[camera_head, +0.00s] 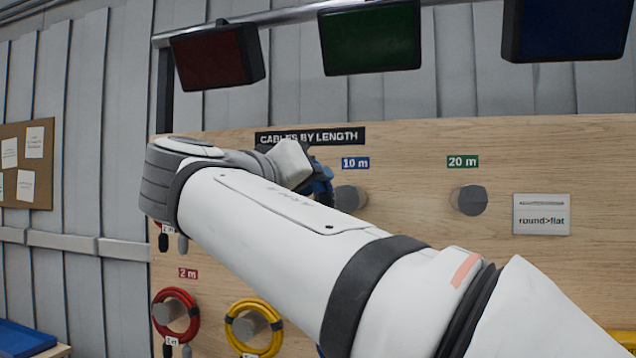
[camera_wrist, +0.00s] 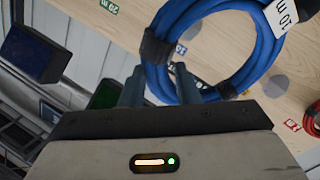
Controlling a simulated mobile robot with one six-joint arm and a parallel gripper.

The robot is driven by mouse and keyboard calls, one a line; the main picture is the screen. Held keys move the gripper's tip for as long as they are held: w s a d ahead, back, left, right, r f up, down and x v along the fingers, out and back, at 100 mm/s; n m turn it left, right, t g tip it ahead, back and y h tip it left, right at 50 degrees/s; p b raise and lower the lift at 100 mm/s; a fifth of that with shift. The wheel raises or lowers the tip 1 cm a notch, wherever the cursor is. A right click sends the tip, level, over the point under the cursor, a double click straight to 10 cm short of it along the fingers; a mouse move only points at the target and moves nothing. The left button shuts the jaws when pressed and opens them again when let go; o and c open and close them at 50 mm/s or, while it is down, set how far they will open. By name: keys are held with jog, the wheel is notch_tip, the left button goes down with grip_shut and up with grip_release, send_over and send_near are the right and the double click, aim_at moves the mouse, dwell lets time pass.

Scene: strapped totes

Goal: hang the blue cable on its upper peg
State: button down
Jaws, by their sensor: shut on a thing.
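The blue cable (camera_wrist: 214,20) is a coil with black ties and a white "10 m" tag. My gripper (camera_wrist: 160,84) is shut on the coil's near edge in the wrist view. In the head view, only a small blue part of the cable (camera_head: 322,187) shows past my arm, close to the left side of the grey upper peg (camera_head: 351,198). A blue "10 m" label (camera_head: 355,163) is above that peg. My arm hides most of the coil and my jaws there. I cannot tell whether the coil touches the peg or is around it.
The "20 m" peg (camera_head: 469,200) is bare at the right. A red coil (camera_head: 194,318) and a yellow coil (camera_head: 231,325) hang lower on the wooden board (camera_head: 420,150). Red (camera_head: 210,57), green (camera_head: 370,40) and blue (camera_head: 570,30) boxes hang above from a rail.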

jog(key=s+d+x, duration=0.1)
jog(key=d+x, duration=0.1)
jog(key=x, duration=1.6)
jog(key=shift+r+p, duration=0.3)
jog(key=shift+r, duration=0.05)
dwell(5.8)
